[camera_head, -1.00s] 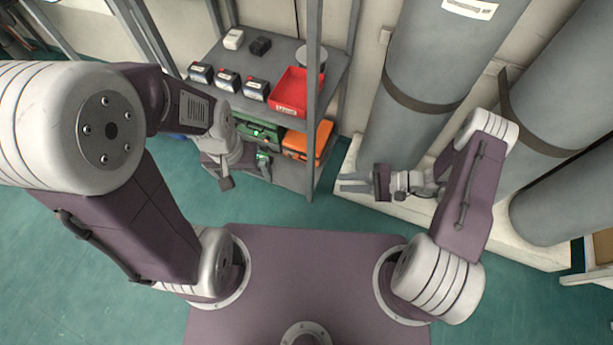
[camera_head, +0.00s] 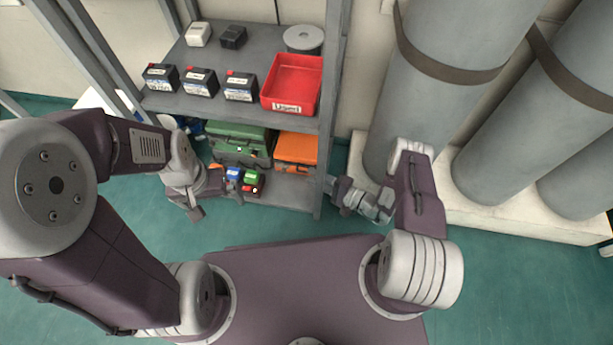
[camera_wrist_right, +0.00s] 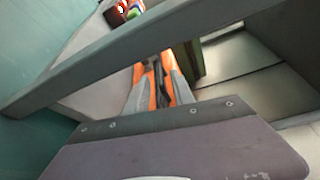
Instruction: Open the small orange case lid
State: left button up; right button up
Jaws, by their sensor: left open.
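The small orange case (camera_head: 296,150) is on the middle shelf, right of a green case and beside the right front post. Its lid looks shut. It also shows in the right wrist view (camera_wrist_right: 148,75), partly hidden by the fingers, with a dark part between them. My right gripper (camera_head: 328,184) is in front of and below the case, by the post. In the wrist view its fingers (camera_wrist_right: 157,92) are apart with orange behind them; I see no hold on the case. My left gripper (camera_head: 208,202) is open and empty, left of the case and in front of the shelves.
The grey shelf unit's front post (camera_head: 325,150) stands close to my right gripper. Above are a red bin (camera_head: 292,85) and several batteries (camera_head: 200,82). The green case (camera_head: 240,142) is left of the orange one. Large grey cylinders (camera_head: 435,85) stand at the right.

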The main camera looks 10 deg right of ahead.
jog(key=shift+b+x, duration=0.55)
jog(key=shift+x, duration=1)
jog(key=shift+c, duration=0.3)
grip_shut()
